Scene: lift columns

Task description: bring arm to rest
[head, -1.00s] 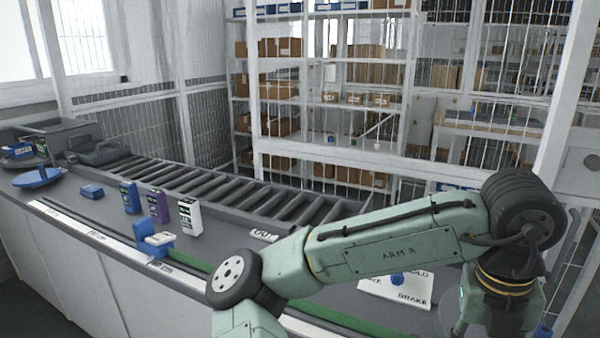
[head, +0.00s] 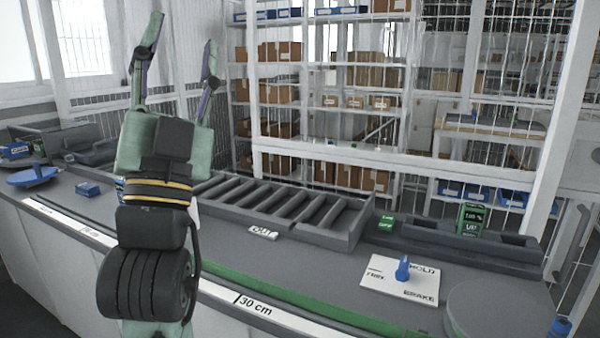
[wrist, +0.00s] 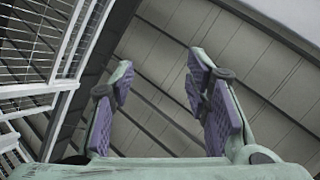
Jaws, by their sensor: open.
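My gripper (head: 178,72) is raised above the counter on the left of the head view, its fingers pointing up. The two fingers are spread wide with nothing between them. In the wrist view the gripper (wrist: 160,90) shows purple finger pads standing apart, with the ceiling behind them.
A plate with a blue lever (head: 402,270), marked HOLD, FREE and BRAKE, lies at the right. A green box (head: 471,220) stands in a dark tray behind it. A blue dish (head: 32,177) and a small blue box (head: 88,189) are at the left. Shelves stand behind mesh.

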